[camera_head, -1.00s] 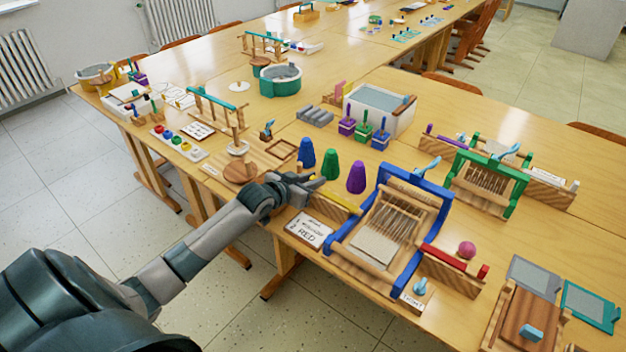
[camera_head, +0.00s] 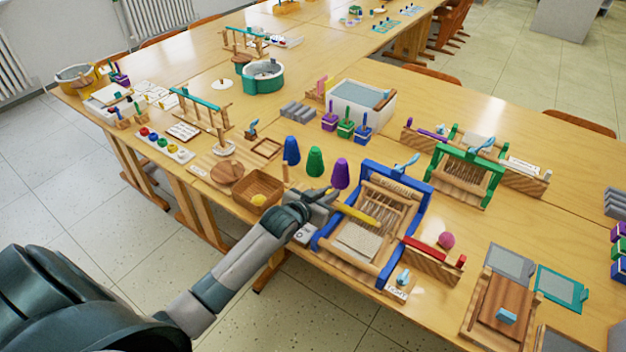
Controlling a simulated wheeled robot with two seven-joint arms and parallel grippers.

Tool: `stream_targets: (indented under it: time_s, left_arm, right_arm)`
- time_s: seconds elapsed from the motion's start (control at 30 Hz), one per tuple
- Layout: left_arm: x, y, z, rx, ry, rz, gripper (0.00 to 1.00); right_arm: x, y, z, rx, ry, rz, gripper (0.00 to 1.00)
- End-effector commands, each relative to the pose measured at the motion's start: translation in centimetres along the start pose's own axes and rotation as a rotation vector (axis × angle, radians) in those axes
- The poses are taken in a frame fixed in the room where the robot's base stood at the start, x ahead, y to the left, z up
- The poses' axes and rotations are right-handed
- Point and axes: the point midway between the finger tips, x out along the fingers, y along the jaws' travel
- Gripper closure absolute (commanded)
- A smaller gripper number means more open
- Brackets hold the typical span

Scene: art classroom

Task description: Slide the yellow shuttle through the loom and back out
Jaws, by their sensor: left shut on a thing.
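The blue-framed loom (camera_head: 428,202) stands near the table's front edge, its pale threads and woven cloth (camera_head: 358,241) facing me. My left gripper (camera_head: 329,201) is at the loom's left side and is shut on the yellow shuttle (camera_head: 355,214). The shuttle points right, and its far part reaches over the loom's threads; whether it lies between or above them is too small to tell. My gripper hides the shuttle's near end. My right gripper is not in view.
Blue, green and purple cones (camera_head: 315,162) stand just behind my gripper. Right of the loom are a red shuttle (camera_head: 428,249) on a wooden holder and a pink ball (camera_head: 446,240). A green loom (camera_head: 468,177) stands behind.

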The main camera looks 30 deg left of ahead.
Motion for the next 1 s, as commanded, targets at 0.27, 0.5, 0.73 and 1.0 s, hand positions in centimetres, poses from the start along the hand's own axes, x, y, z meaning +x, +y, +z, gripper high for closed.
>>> stream_targets:
  time_s: [0.27,0.5,0.73,1.0]
  left_arm:
    - [-0.1,3.4,0.0,-0.002,-0.003,0.001,1.00]
    - [0.0,3.6,0.1,-0.002,-0.003,0.003,1.00]
    - [0.0,3.5,0.1,-0.001,-0.002,0.003,0.69]
    - [-0.1,3.4,0.1,-0.001,-0.001,0.001,0.69]
  right_arm:
    - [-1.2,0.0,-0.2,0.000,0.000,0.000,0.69]
    - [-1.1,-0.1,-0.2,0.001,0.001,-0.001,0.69]
    - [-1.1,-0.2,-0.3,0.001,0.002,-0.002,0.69]
    - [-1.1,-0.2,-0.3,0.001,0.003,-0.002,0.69]
